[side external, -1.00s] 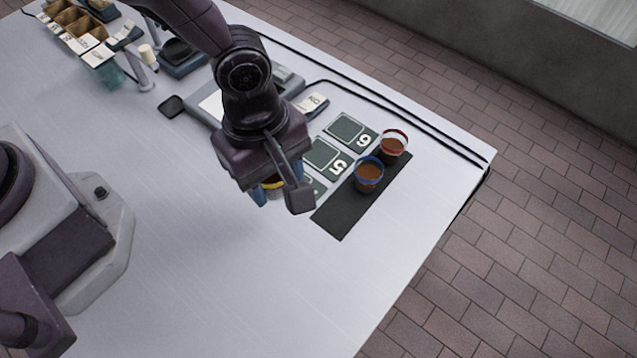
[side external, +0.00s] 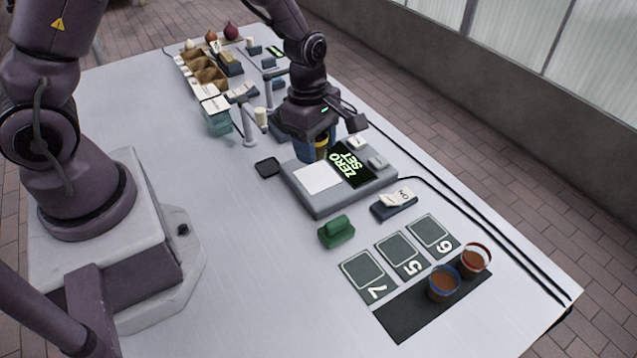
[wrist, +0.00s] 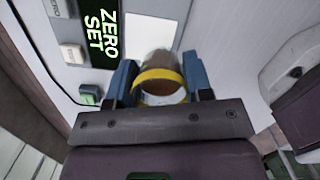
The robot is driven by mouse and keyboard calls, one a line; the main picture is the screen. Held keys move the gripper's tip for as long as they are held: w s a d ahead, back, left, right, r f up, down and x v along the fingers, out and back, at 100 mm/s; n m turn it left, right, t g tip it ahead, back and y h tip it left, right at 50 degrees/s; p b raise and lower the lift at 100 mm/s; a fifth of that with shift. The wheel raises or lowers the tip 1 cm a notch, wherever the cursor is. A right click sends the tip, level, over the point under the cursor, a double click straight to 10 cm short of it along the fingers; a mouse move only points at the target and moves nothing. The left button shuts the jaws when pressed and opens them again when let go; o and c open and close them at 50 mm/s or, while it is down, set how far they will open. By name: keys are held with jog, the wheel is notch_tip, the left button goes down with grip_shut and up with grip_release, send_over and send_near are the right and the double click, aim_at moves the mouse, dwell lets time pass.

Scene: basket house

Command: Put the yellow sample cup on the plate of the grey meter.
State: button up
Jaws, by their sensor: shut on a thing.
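My gripper (side external: 318,147) is shut on the yellow sample cup (side external: 321,142), mostly hidden by the fingers in the side view. In the wrist view the cup's yellow band and brown contents (wrist: 158,80) show between the blue fingers (wrist: 160,88). The grey meter (side external: 335,203) has a white square plate (side external: 317,178) and a lit display (side external: 350,167) reading "ZERO SET". The plate looks empty and also shows in the wrist view (wrist: 150,33). The cup is held up near the meter's far edge; its exact height is unclear.
Blue-banded (side external: 443,283) and red-banded (side external: 475,260) cups stand on a black mat (side external: 400,322) beside numbered cards. A green block (side external: 336,233) and an "ON" switch (side external: 394,205) lie near the meter. A small lamp-like stand (side external: 249,125) is to its left.

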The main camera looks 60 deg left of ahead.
aim_at(320, 178)
jog(key=shift+w+a, duration=0.5)
jog(key=shift+a, duration=0.4)
jog(key=shift+w+d+f+m, duration=0.1)
jog(key=shift+w+f+m, duration=0.1)
jog(key=shift+w+m, duration=0.1)
jog(key=shift+f, duration=3.2)
jog(key=shift+f, duration=0.2)
jog(key=o, duration=1.4)
jog(key=shift+o, duration=0.2)
